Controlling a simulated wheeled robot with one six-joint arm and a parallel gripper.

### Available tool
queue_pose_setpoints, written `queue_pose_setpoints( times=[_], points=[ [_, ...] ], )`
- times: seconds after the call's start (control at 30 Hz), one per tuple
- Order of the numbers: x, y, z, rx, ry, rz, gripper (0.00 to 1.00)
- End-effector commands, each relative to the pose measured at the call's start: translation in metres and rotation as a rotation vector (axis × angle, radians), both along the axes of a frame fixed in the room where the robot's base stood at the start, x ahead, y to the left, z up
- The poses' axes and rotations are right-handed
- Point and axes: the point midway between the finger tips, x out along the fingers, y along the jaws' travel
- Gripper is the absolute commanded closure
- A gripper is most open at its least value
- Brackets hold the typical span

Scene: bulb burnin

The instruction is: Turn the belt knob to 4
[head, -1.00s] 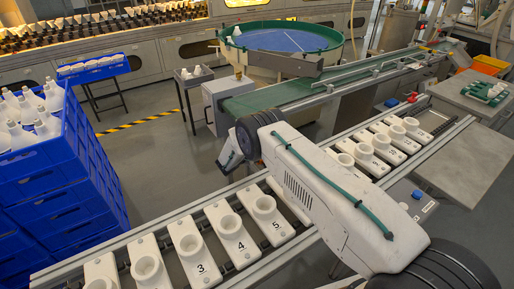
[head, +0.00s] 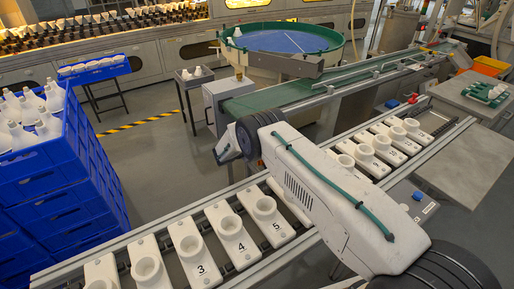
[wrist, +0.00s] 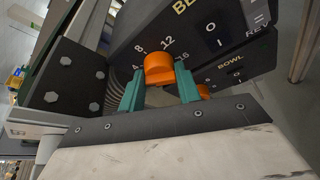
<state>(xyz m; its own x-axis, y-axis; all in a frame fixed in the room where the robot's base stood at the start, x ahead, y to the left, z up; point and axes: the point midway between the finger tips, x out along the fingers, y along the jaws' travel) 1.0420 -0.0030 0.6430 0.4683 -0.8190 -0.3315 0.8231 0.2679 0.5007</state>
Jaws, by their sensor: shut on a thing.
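In the wrist view an orange knob (wrist: 159,68) sits on a dark panel (wrist: 125,45) marked 4, 8, 12 and 16, under a partly cut-off label starting with "B". My gripper (wrist: 159,88) has its two teal fingers on either side of this knob and is shut on it. The knob's pointer mark does not show clearly, so I cannot tell its setting. In the head view my arm reaches toward the grey control box (head: 212,105) by the green belt (head: 262,100); the fingertips and the knob are hidden there.
A second panel marked BOWL (wrist: 235,72) sits close beside, with another orange knob (wrist: 203,91) partly behind a finger. My arm passes over a rail of numbered white holders (head: 232,240). Stacked blue crates (head: 60,190) with white bulbs stand at left.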

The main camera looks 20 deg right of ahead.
Motion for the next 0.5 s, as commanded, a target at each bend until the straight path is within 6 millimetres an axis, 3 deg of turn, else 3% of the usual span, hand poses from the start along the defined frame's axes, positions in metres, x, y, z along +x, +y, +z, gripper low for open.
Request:
queue_pose_setpoints(
  times=[0.33,0.37,0.4,0.5],
  points=[
    [-0.0009,0.0005,-0.0013,0.000,0.004,0.000,0.90],
    [-0.0009,0.0005,-0.0013,0.000,0.004,0.000,0.59],
    [-0.0009,0.0005,-0.0012,0.001,0.003,0.000,0.47],
    [-0.0007,0.0000,-0.0009,0.000,0.003,-0.001,0.45]
  ],
)
